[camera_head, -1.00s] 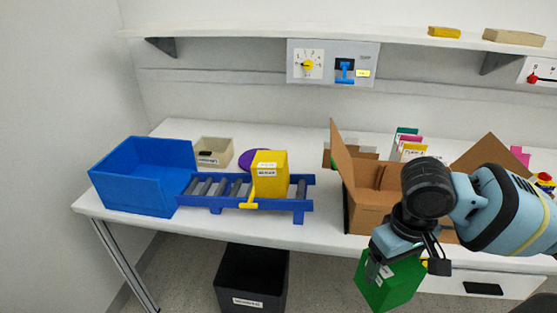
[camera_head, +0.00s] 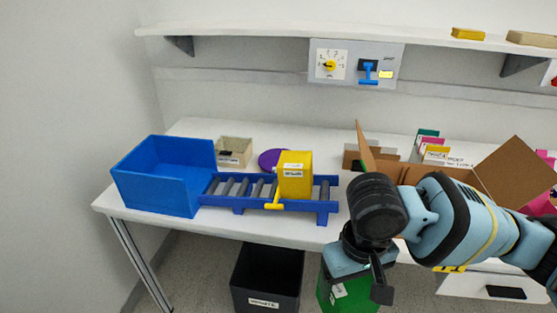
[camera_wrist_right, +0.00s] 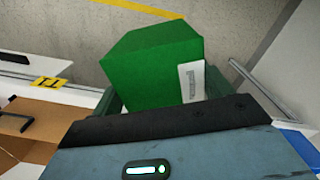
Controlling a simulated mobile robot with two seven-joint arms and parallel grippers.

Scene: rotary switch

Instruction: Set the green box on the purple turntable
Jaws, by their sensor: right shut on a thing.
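The green box (camera_head: 338,293) with a white label hangs in my right gripper (camera_head: 345,283), in front of and below the table's front edge in the head view. In the right wrist view the green box (camera_wrist_right: 155,62) sits between the fingers, which are shut on it. The purple turntable (camera_head: 271,159) lies on the table behind the roller conveyor, partly hidden by a yellow box (camera_head: 294,176). The right gripper is to the right of the turntable and nearer to me. My left gripper is not in view.
The blue roller conveyor (camera_head: 235,191) carries the yellow box and stands between the table's front edge and the turntable. A blue bin (camera_head: 160,190) and a beige tray (camera_head: 233,151) are at left. An open cardboard box (camera_head: 366,150) stands behind my right arm. A black bin (camera_head: 266,277) is on the floor.

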